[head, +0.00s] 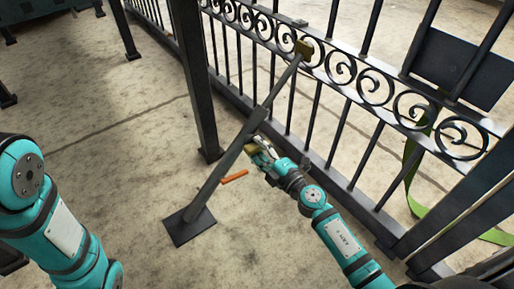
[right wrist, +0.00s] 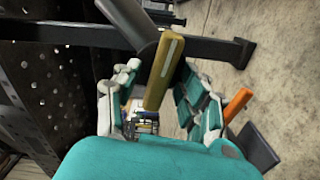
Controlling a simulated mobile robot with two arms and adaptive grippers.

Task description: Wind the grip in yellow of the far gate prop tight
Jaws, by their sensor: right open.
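The gate prop (head: 207,187) is a grey slanted strut that rises from a dark foot plate on the floor to a brownish-yellow pad on the gate. The yellow grip (head: 250,149) sits partway up the prop, partly hidden by my right gripper (head: 263,155). In the right wrist view the yellow grip (right wrist: 162,82) is a bar with a pale stripe, standing between the spread fingers of my right gripper (right wrist: 158,98). The fingers are open on both sides of it; contact is not clear. My left arm shows at the lower left of the head view, but its gripper does not.
An orange bar (head: 235,177) is by the prop below the yellow grip; it also shows in the right wrist view (right wrist: 238,103). The black scroll gate (head: 340,68) runs behind my right gripper. A dark post (head: 196,85) stands left of the prop. A green strap (head: 409,171) hangs at right.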

